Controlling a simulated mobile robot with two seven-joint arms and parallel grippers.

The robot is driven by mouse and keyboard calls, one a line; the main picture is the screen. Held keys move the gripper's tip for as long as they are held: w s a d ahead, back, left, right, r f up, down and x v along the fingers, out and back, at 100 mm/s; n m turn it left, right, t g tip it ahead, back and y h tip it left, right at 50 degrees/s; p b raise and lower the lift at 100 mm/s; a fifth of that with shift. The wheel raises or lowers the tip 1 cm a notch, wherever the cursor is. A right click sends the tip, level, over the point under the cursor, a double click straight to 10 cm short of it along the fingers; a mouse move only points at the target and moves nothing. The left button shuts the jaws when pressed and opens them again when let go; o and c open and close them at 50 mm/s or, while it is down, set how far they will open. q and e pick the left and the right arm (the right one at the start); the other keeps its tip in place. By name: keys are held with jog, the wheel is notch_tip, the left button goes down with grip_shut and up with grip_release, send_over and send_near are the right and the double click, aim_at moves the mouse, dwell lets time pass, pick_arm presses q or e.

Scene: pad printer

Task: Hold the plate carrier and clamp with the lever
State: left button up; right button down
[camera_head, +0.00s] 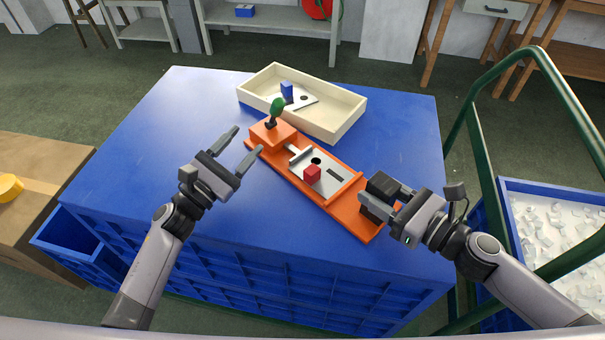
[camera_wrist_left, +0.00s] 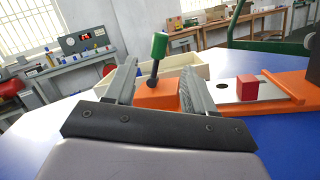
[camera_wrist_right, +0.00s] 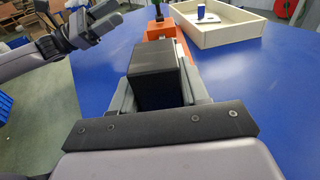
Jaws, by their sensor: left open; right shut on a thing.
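The orange plate carrier (camera_head: 341,205) lies on the blue table, running from upper left to lower right. A metal plate (camera_head: 328,178) with a hole and a slot lies in it, with a red block (camera_head: 312,174) on top. The lever with its green knob (camera_head: 277,107) stands on the orange block at the carrier's far left end; the knob also shows in the left wrist view (camera_wrist_left: 159,45). My left gripper (camera_head: 241,146) is open and empty, just left of the lever block. My right gripper (camera_head: 388,199) is shut on the black block (camera_wrist_right: 154,75) at the carrier's right end.
A cream tray (camera_head: 349,117) behind the carrier holds another plate with a blue block (camera_head: 287,89). The blue table top (camera_head: 180,110) is clear at the left. A green rail (camera_head: 481,150) stands close at the right, beside a bin of white pieces (camera_head: 560,235).

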jog(key=shift+s+f, duration=0.15)
jog(key=shift+f, duration=0.3)
jog(key=shift+c, duration=2.4)
grip_release()
jog(key=shift+r, duration=0.2)
jog(key=shift+v, duration=5.95)
